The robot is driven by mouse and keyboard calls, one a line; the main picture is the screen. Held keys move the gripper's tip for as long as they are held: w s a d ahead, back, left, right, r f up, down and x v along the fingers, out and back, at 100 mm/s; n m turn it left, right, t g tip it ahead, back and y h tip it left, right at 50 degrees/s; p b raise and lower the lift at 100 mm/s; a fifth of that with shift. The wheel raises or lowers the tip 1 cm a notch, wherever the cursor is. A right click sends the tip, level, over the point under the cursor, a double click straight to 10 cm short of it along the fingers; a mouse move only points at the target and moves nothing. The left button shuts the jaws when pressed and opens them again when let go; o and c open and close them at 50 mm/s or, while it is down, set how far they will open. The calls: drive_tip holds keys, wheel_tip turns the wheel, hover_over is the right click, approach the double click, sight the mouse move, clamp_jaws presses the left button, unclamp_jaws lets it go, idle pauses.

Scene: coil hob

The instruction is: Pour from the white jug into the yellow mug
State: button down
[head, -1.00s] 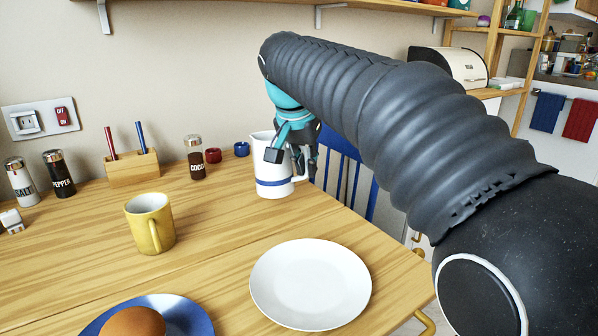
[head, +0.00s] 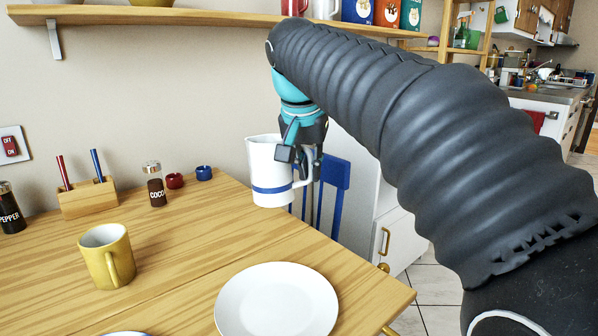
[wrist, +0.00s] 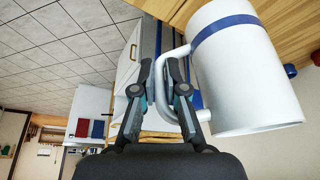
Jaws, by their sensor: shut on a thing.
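The white jug (head: 268,165) with a blue band is upright near the table's far right edge in the head view. It appears to be just above the table. My gripper (head: 302,160) is shut on its handle, on the jug's right side. In the wrist view, the fingers (wrist: 168,80) close around the handle and the jug body (wrist: 245,75) fills the upper right. The yellow mug (head: 106,257) stands upright on the table, left of and nearer than the jug, its handle facing the camera. The inside of the jug is hidden.
A white plate (head: 277,300) lies in front of the jug. A blue chair (head: 336,180) is beyond the table edge.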

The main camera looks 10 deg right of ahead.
sight(259, 175)
drive_tip(key=w+a+f, duration=0.1)
drive_tip(key=a, duration=0.2)
drive_tip(key=w+a+n+p, duration=0.1)
drive_tip(key=a, duration=0.2)
drive_tip(key=w+a+f+n, duration=0.1)
drive_tip(key=a, duration=0.2)
drive_tip(key=shift+w+a+f+p, duration=0.15)
drive_tip(key=shift+w+f+p, duration=0.15)
drive_tip(key=shift+w+f, duration=0.1)
drive_tip(key=w+a+f+n+y+p, duration=0.1)
drive_tip(key=w+a+n, duration=0.1)
drive_tip(key=a+n, duration=0.45)
drive_tip(key=w+a+f+n+y, duration=0.1)
drive_tip(key=w+a+n+y, duration=0.15)
drive_tip(key=a, duration=0.75)
drive_tip(key=s+a+r+n+t+b, duration=0.1)
drive_tip(key=a+r+n+t+b, duration=0.1)
drive_tip(key=n, duration=0.6)
drive_tip(key=shift+s+a+r+t+b, duration=0.4)
drive_tip(key=shift+a+r+t, duration=0.3)
drive_tip(key=shift+a+r, duration=0.35)
